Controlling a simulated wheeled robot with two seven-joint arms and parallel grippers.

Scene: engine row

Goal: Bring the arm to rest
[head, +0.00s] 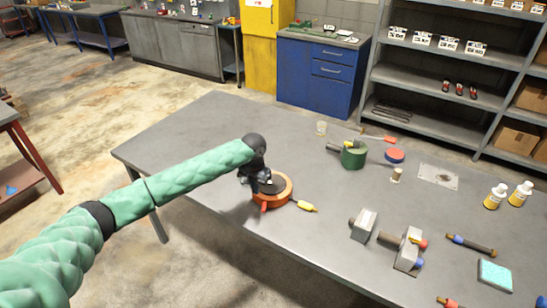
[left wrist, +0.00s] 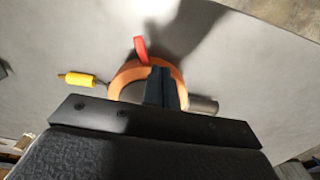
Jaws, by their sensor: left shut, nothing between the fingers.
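My left arm (head: 170,182), in a green quilted sleeve, reaches in from the left of the head view. Its black gripper (head: 264,184) is over an orange round object (head: 280,190) with a dark middle and a red tab, near the table's left part. In the left wrist view the fingers (left wrist: 166,84) are together with nothing between them, in front of the orange object (left wrist: 124,78). Part of that object is hidden behind the fingers. Whether they touch it, I cannot tell. My right gripper is in neither view.
The grey table (head: 200,130) also holds a yellow-handled tool (head: 306,206), a green round object (head: 353,155), a red and blue disc (head: 395,156), hammer-like blocks (head: 408,250), white-capped bottles (head: 494,196) and a teal pad (head: 494,275). The table's left end is clear.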

